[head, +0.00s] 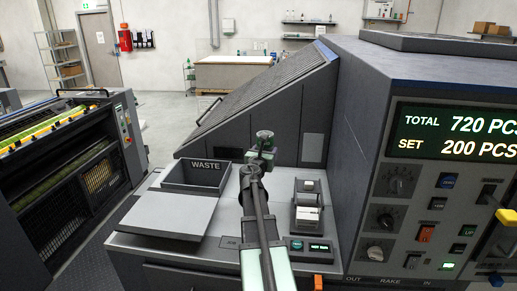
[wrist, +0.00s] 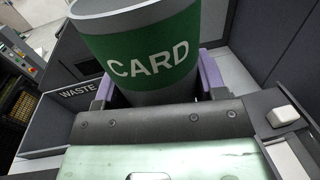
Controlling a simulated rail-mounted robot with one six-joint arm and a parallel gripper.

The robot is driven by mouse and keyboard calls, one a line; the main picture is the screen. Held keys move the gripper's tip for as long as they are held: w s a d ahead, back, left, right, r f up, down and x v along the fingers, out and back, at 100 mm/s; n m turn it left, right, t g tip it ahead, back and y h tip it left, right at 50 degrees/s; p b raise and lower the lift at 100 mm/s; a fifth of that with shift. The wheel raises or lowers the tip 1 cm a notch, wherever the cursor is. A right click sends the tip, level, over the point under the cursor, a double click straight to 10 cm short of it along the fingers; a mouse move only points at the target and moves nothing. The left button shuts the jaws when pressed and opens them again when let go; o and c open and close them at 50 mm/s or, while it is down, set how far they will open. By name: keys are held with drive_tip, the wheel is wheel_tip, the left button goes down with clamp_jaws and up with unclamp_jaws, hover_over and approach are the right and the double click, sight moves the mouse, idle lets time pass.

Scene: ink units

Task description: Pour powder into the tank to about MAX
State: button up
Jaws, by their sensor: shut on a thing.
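A grey cylindrical container (wrist: 180,18) with a green band reading CARD (wrist: 150,52) stands between the purple-grey fingers of my gripper (wrist: 157,88) in the wrist view. The gripper is shut on it. The container looks close to upright; its inside and any powder cannot be seen. In the head view my gripper (head: 261,152) is out over the machine's grey worktop, right of the WASTE bin, and a small grey round top shows above it. I cannot make out a tank or a MAX mark in either view.
The open WASTE bin (head: 196,179) stands left of my gripper, with a flat grey plate (head: 170,214) before it. A holder with white cards (head: 307,212) is on the right. The control panel (head: 447,190) reads TOTAL 720 and SET 200. A sloped grey cover (head: 262,96) rises behind.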

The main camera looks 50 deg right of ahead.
drive_tip(key=s+a+f+m+b, duration=0.2)
drive_tip(key=s+f+m+b, duration=0.2)
drive_tip(key=s, duration=0.8)
wheel_tip(320, 180, down, 4)
drive_tip(key=shift+r+m+y+b, duration=0.15)
drive_tip(key=shift+m+y+b, duration=0.2)
drive_tip(key=shift+b, duration=0.85)
drive_tip(key=shift+s, duration=0.1)
drive_tip(key=shift+s+d+r+m+p, duration=0.2)
drive_tip(key=shift+s+m+p, duration=0.1)
drive_tip(key=shift+m, duration=0.25)
drive_tip(key=shift+a, duration=0.1)
